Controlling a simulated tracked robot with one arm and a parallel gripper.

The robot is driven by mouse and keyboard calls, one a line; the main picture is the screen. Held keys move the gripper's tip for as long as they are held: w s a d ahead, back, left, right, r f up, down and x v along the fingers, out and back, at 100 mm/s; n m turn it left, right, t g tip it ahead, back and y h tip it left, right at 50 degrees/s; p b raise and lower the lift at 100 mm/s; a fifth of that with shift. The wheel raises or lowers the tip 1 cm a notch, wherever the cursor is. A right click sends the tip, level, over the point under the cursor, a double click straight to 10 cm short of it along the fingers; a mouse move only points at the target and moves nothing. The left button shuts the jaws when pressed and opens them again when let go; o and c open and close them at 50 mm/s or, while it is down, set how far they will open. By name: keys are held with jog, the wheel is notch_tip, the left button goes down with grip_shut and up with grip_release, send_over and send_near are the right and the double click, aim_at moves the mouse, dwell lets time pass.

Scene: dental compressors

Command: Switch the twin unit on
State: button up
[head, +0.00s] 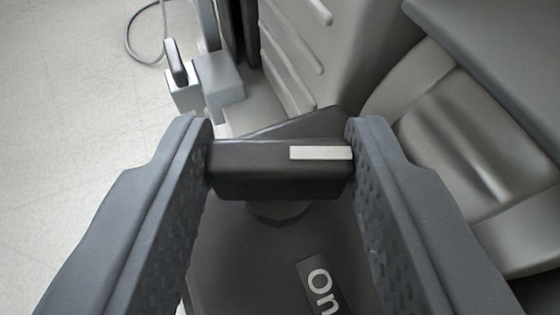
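My gripper (279,160) fills the lower half of the head view, its two grey fingers pointing away from me. Between the fingertips is a black bar-shaped switch handle (250,180) with a white mark on its right half. The fingertips appear to touch both ends of the handle, so the gripper looks shut on it. The handle sits on a short round stem above a dark grey switch housing (240,255). A label with the word "On" (320,285) shows on the housing below the handle, near the right finger. The rest of the housing is partly hidden by the fingers.
A light grey ribbed casing (330,50) stands behind the handle. A rounded grey body (445,115) lies close on the right. A small grey box with a cable (205,80) is at upper left. Bare pale floor (70,90) lies to the left.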

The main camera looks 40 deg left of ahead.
jog(key=shift+c, duration=1)
jog(key=shift+s, duration=0.1)
jog(key=shift+s+a+m+t+h+p, duration=0.1)
jog(key=shift+a+m+t+h+p, duration=0.15)
jog(key=shift+m+t+h+p, duration=0.75)
jog(key=m+h, duration=0.1)
jog(key=h, duration=0.1)
jog(key=m+h, duration=0.4)
jog(key=shift+a+t, duration=0.4)
jog(key=m+h, duration=0.2)
jog(key=m+g+h+b, duration=0.1)
jog(key=m+h, duration=0.1)
jog(key=shift+a+f+b, duration=0.15)
jog(key=shift+a+b, duration=0.05)
jog(key=shift+b, duration=0.1)
jog(key=shift+m+g+h+b, duration=0.5)
jog(key=shift+m+h+b, duration=0.55)
jog(key=shift+h, duration=0.25)
